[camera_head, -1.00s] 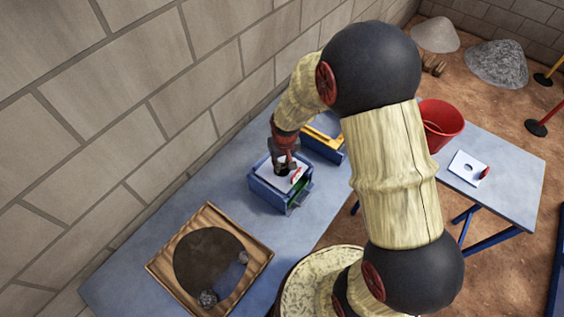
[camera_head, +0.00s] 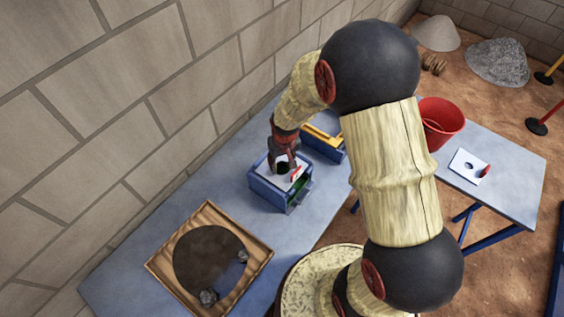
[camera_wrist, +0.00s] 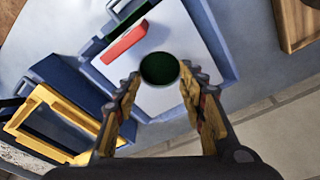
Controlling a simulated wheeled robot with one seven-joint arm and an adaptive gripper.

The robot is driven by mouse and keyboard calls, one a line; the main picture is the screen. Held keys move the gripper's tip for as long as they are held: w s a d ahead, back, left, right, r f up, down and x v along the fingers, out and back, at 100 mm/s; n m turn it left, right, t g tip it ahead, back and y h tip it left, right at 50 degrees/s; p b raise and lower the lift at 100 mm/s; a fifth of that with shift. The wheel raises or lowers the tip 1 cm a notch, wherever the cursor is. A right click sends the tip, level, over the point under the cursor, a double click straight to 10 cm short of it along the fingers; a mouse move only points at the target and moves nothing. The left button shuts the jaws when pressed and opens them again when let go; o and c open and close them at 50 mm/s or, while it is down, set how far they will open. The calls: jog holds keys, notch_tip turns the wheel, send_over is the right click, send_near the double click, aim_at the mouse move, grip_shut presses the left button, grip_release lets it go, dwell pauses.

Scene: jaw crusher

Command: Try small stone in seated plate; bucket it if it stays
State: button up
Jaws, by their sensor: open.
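The seated white plate (camera_head: 267,174) lies in the top of a blue box on the long grey table. Its round hole (camera_wrist: 159,69) looks dark green inside in the wrist view, with no stone visible in or on it. A red grip (camera_wrist: 124,42) stands on the plate beside the hole. My gripper (camera_head: 284,163) is open and empty just above the plate, its fingers either side of the hole in the wrist view (camera_wrist: 161,76). A grey stone (camera_head: 208,297) and a smaller one (camera_head: 243,256) lie in the wooden tray (camera_head: 166,281). The red bucket (camera_head: 444,119) stands on the other table.
A blue box with a yellow frame (camera_wrist: 32,118) stands close beside the plate's box. Another white plate with a hole (camera_head: 461,160) lies on the right table. The block wall (camera_head: 140,130) runs close behind the long table. The table between tray and box is clear.

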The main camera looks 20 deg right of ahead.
notch_tip(320, 180, up, 12)
jog(key=s, duration=0.1)
jog(key=shift+s, duration=0.35)
jog(key=shift+f, duration=0.1)
dwell(1.1)
